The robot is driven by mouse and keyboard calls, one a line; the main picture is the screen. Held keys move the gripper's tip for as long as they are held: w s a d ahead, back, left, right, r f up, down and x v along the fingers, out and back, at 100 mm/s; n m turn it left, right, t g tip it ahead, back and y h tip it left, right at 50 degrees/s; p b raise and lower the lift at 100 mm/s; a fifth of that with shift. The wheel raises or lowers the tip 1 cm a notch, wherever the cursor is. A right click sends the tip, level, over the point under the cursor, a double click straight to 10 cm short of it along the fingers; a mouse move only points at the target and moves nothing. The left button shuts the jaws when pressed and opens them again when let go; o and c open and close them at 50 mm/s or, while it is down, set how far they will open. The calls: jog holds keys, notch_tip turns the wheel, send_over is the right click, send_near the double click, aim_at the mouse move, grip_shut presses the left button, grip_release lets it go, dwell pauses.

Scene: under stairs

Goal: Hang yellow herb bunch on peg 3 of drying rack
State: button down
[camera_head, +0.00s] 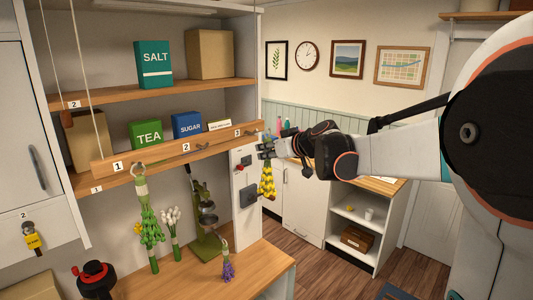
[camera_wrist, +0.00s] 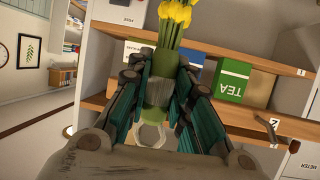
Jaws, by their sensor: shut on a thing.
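The yellow herb bunch (camera_head: 268,184) hangs flowers-down from my gripper (camera_head: 268,150), to the right of the drying rack's end. In the wrist view my gripper (camera_wrist: 158,98) is shut on its green wrapped stem (camera_wrist: 163,66), with a pale ring (camera_wrist: 150,135) at the stem end and yellow flowers (camera_wrist: 174,14) at the other. The drying rack (camera_head: 205,146) is a wooden bar hung on cords, labelled 1, 2 and 3. The label 3 (camera_head: 237,133) is near its right end, close to my gripper. Peg 3 itself is not clear.
A green bunch (camera_head: 150,226) hangs by a ring at label 1. A white-flowered bunch (camera_head: 172,230) is beside it. A purple bunch (camera_head: 228,266) is at the counter (camera_head: 200,284), near a green press (camera_head: 207,215). Shelves with boxes stand behind the rack.

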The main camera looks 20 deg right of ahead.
jog(key=a+b+x, duration=0.1)
jog(key=b+x, duration=0.1)
jog(key=x, duration=0.5)
jog(key=shift+r, duration=0.3)
dwell(0.5)
jog(key=shift+w, duration=0.2)
jog(key=shift+s, duration=0.1)
